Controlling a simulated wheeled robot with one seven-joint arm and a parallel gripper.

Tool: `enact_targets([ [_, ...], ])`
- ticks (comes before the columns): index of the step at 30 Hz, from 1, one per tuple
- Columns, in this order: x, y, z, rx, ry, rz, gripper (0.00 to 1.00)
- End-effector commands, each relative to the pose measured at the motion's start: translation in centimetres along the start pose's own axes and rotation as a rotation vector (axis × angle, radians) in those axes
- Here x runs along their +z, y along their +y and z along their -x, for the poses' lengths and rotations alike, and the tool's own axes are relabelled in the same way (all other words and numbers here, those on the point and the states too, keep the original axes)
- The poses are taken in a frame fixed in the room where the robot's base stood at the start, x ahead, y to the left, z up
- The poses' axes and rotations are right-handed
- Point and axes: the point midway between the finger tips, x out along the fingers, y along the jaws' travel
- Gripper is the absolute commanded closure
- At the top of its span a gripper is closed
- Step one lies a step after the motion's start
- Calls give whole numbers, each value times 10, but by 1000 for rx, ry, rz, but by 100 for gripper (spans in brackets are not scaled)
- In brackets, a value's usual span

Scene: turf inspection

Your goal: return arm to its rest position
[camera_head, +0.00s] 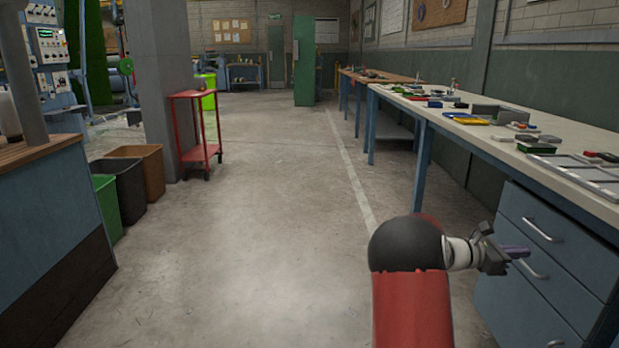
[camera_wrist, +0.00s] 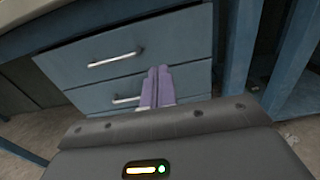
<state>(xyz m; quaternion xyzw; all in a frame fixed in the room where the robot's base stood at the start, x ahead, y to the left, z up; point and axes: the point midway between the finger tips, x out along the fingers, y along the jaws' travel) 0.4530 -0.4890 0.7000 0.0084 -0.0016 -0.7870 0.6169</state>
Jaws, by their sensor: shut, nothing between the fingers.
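My arm rises at the lower right of the head view, with its red link and black joint in front of the floor. My gripper (camera_head: 520,252) points right, in front of the blue drawer unit under the long workbench. In the wrist view my gripper (camera_wrist: 158,72) shows its two purple fingers side by side, shut with nothing between them. The drawer fronts (camera_wrist: 120,60) with their silver handles lie beyond the fingertips. I cannot tell exactly how far apart the fingertips and drawers are.
The workbench (camera_head: 500,137) runs along the right with trays and small parts on it. A red cart (camera_head: 200,125), several bins (camera_head: 130,185) and a blue counter (camera_head: 50,230) stand on the left. The concrete floor (camera_head: 260,200) between is clear.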

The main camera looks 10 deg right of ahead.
Motion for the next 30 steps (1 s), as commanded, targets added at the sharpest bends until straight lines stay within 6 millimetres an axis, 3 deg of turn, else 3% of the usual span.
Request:
enact_targets([
  [5, 6, -25, 29, -41, 160, -200, 100],
  [8, 6, -49, 64, -88, 334, -398, 100],
  [18, 4, -135, 227, -306, 954, -968, 100],
  [24, 8, -197, 326, -485, 1300, -1183, 100],
  [30, 7, -256, 399, -677, 1563, -1294, 100],
])
